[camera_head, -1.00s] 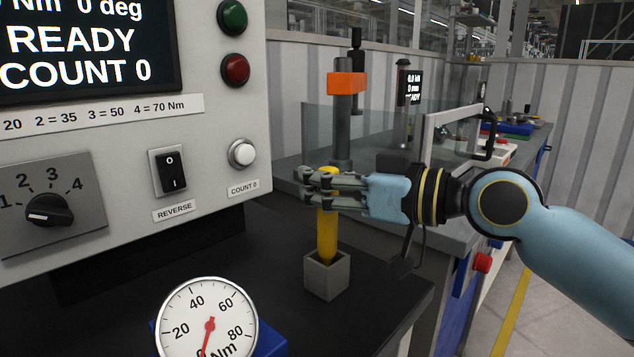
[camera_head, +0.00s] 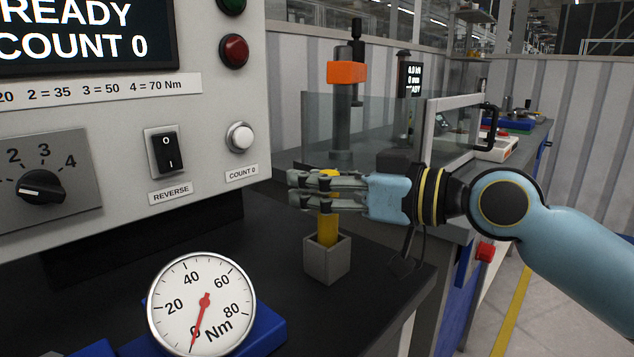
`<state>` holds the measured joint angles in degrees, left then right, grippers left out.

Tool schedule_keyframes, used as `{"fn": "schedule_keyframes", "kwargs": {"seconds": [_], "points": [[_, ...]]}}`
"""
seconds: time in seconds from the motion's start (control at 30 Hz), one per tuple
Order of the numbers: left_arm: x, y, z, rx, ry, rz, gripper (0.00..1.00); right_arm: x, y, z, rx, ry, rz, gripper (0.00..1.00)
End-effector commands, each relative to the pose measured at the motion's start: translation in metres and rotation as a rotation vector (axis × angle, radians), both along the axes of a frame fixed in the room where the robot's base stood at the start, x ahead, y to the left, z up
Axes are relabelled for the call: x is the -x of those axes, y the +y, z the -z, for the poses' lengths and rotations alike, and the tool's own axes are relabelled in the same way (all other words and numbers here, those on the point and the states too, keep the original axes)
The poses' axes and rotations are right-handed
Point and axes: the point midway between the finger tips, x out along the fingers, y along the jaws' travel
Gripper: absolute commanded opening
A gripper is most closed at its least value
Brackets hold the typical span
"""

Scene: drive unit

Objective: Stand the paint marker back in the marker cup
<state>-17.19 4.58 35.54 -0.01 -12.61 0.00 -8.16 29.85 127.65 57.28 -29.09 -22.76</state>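The yellow paint marker (camera_head: 327,228) is upright, with its lower end inside the small grey square marker cup (camera_head: 327,262) on the dark bench top. The cup walls hide the marker's tip. My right gripper (camera_head: 322,191) comes in from the right. Its grey fingers are closed around the upper part of the marker, just above the cup, and the yellow top shows a little between them. My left gripper is not in view.
A torque dial (camera_head: 203,305) on a blue base stands in front, left of the cup. A control panel (camera_head: 218,95) fills the upper left. A post with an orange collar (camera_head: 346,73) and a clear guard (camera_head: 375,125) stand behind.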

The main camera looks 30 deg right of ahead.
Motion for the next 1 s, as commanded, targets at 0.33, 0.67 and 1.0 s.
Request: {"fn": "schedule_keyframes", "kwargs": {"seconds": [0.33,0.67,1.0], "points": [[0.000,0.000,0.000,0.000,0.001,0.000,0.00,0.000,0.000,-0.030,0.006,-0.006,-0.003,0.38],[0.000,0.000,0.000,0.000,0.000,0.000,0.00,0.000,0.000,-0.090,0.004,-0.003,-0.001,0.38],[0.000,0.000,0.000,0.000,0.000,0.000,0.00,0.000,0.000,-0.100,0.000,0.000,0.000,0.38]]}}
